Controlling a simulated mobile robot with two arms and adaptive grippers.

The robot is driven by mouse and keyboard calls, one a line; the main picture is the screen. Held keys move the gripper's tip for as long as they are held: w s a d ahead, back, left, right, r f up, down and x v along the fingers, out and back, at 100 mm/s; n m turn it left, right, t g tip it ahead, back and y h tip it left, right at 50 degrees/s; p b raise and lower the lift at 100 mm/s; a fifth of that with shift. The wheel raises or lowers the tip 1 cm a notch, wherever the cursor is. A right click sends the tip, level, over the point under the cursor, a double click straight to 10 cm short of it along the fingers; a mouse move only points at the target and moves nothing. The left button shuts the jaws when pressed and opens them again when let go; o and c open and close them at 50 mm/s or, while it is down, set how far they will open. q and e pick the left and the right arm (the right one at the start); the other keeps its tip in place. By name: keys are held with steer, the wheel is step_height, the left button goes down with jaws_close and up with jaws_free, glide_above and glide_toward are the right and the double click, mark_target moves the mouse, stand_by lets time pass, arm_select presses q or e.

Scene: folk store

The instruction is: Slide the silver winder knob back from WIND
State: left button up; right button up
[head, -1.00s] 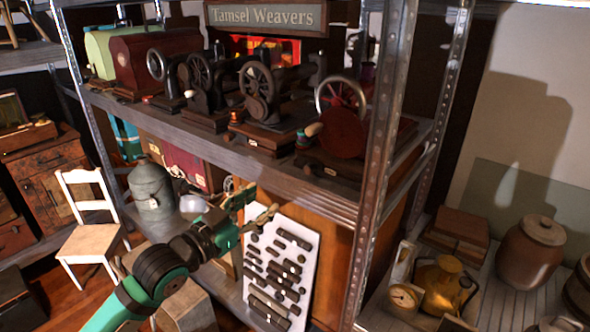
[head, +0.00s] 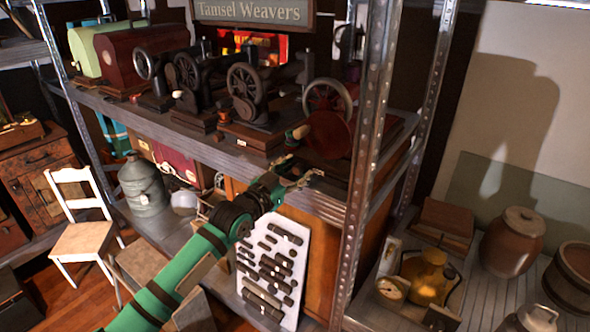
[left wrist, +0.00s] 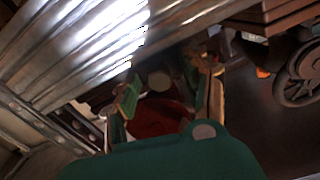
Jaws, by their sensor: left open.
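Several old sewing machines stand in a row on the metal shelf (head: 215,152). The rightmost, a red machine (head: 330,134), has a pale spoked wheel (head: 328,96) and a pale knob-like handle (head: 300,132) at its left. I cannot make out a silver winder knob or the word WIND for certain. My left gripper (head: 297,174) is open and empty, at the shelf's front edge, just below and in front of the red machine. In the left wrist view its open fingers (left wrist: 168,92) frame a dark red round shape (left wrist: 157,118) and a small grey round end (left wrist: 158,80). My right gripper is out of view.
A metal upright (head: 366,150) stands close right of my gripper. A white panel of dark tools (head: 288,225) leans below the shelf. A white chair (head: 80,225) and grey can (head: 143,188) are at left; a clay jar (head: 513,245) is at right.

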arm_select(q)
jaws_close()
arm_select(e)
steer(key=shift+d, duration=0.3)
